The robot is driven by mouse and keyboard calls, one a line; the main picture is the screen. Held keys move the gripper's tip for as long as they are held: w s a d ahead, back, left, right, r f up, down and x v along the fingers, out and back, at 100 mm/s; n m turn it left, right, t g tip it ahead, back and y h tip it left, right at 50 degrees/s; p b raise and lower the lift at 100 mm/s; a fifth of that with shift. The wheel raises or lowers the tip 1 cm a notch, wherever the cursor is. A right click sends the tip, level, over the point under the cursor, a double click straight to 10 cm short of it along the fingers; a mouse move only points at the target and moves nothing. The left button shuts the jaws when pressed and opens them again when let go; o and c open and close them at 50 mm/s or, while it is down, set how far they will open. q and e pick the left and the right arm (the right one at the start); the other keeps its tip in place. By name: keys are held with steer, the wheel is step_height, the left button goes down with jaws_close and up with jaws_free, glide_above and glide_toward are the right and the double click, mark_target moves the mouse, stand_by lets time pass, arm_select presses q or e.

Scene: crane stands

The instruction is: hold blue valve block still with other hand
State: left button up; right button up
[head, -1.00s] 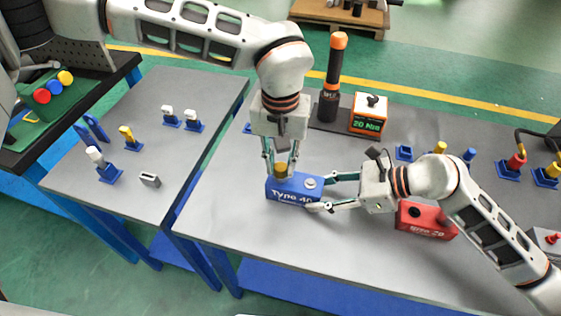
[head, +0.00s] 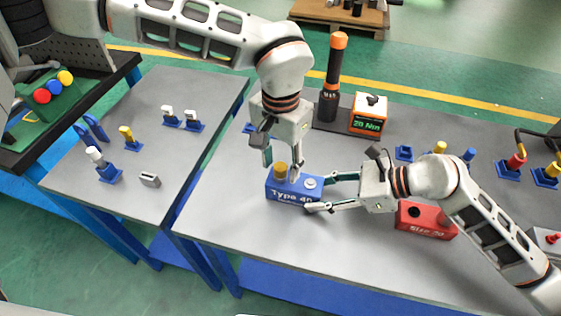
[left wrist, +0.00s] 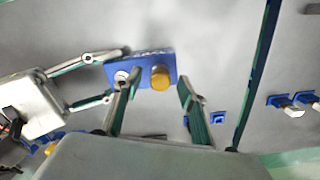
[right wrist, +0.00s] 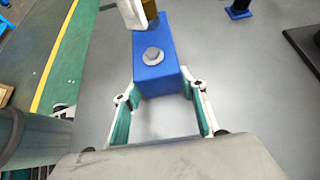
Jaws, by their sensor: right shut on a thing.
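The blue valve block (head: 292,191) with white lettering sits on the grey table. A brass-yellow knob (head: 281,170) stands on its left part and a grey bolt head (right wrist: 152,56) on its right part. My right gripper (head: 319,193) comes in from the right and is shut on the block's right end, one finger on each side; the right wrist view shows the block (right wrist: 157,80) between its fingers. My left gripper (head: 281,168) points down over the knob. Its fingers are spread on either side, with gaps to the knob (left wrist: 160,77) in the left wrist view.
A red block (head: 428,221) lies right of the blue one. Behind stand a black-and-orange tool (head: 333,80) and an orange box with a green display (head: 369,115). Several small blue stands hold fittings at the right and on the left table. The table's front area is clear.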

arm_select(q)
steer(key=shift+c, duration=0.9)
steer(key=n, duration=2.6)
